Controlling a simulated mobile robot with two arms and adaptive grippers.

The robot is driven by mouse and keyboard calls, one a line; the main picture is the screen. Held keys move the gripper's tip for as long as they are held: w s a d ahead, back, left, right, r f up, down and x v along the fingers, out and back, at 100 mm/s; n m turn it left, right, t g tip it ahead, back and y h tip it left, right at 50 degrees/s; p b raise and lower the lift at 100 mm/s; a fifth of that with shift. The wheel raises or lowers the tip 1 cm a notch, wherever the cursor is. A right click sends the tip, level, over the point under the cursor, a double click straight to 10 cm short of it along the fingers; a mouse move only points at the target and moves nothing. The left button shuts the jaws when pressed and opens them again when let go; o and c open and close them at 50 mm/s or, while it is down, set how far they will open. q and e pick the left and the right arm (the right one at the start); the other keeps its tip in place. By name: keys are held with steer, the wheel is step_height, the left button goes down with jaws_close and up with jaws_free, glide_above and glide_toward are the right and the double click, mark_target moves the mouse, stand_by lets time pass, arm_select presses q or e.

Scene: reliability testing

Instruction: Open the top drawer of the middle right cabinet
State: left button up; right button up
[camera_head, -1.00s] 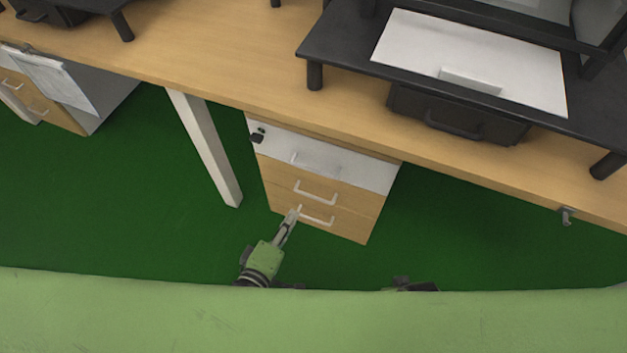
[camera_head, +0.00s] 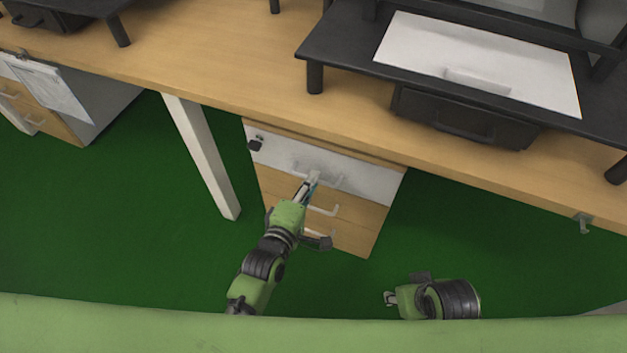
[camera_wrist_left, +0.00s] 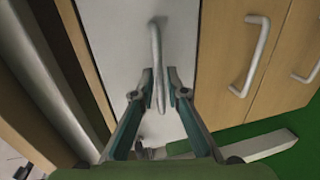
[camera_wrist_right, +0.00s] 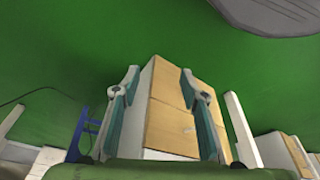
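The cabinet (camera_head: 345,240) stands under the desk with a white top drawer (camera_head: 372,178) and wooden drawers below; all look shut. The top drawer has a pale bar handle (camera_head: 330,180), which shows upright in the left wrist view (camera_wrist_left: 155,45). My left gripper (camera_head: 313,177) is at the top drawer's front, by the handle. In the left wrist view its fingers (camera_wrist_left: 160,80) are open, one on each side of the handle's lower part; contact cannot be told. My right gripper (camera_head: 389,298) is low, apart from the cabinet; its fingers are open and empty in the right wrist view (camera_wrist_right: 159,74).
The wooden desk top (camera_head: 230,75) overhangs the cabinet. A white desk leg (camera_head: 203,155) stands left of it. A black stand (camera_head: 340,55) is on the desk. Another cabinet (camera_head: 50,115) is at far left. Green floor (camera_head: 470,230) is clear to the right.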

arm_select(q)
steer(key=shift+x, duration=0.8)
arm_select(e)
steer(key=shift+s+r, duration=0.1)
steer(key=shift+r, duration=0.55)
arm_select(q)
steer(key=shift+c, duration=0.3)
jaws_close()
steer(key=shift+s, duration=0.1)
steer(key=shift+s, duration=0.15)
